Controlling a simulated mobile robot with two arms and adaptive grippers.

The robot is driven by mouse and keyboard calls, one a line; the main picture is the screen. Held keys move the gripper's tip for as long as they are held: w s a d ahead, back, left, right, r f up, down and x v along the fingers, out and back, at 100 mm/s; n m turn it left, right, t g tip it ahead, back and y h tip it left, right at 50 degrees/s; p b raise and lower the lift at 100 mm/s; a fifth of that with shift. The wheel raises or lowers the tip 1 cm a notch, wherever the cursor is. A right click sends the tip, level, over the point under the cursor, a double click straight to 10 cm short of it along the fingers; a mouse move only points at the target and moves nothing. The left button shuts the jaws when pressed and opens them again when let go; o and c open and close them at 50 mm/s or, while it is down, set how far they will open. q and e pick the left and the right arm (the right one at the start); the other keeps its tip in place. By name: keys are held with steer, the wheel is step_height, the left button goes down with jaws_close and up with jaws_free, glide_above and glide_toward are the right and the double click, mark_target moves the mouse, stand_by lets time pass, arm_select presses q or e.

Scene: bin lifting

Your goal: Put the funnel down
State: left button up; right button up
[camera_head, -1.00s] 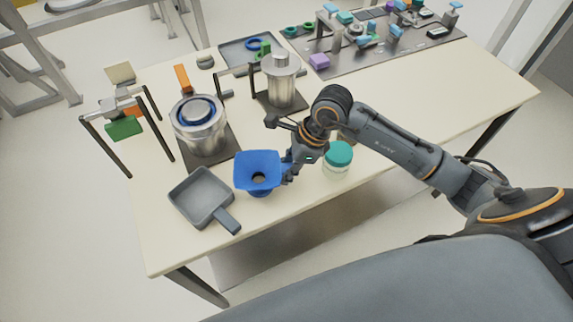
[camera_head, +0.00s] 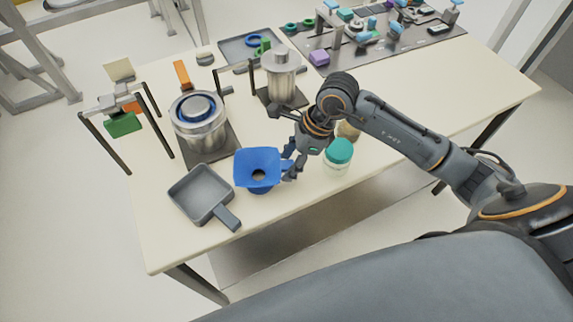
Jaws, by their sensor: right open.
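The blue funnel (camera_head: 257,160) stands upright on the table, wide square mouth up, between the grey pan and the teal-lidded jar. My right gripper (camera_head: 291,169) is open at the right side of the funnel, with its fingers close to the funnel's handle. The fingers are small in view, and I cannot tell whether they touch the handle. My left gripper is out of view.
A grey square pan (camera_head: 202,194) lies left of the funnel. A jar with a teal lid (camera_head: 339,152) stands just right of my right gripper. Metal pots (camera_head: 199,130) and (camera_head: 282,82) stand behind. The table front near the funnel is clear.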

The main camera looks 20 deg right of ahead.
steer(key=b+v, duration=0.1)
steer(key=v, duration=0.9)
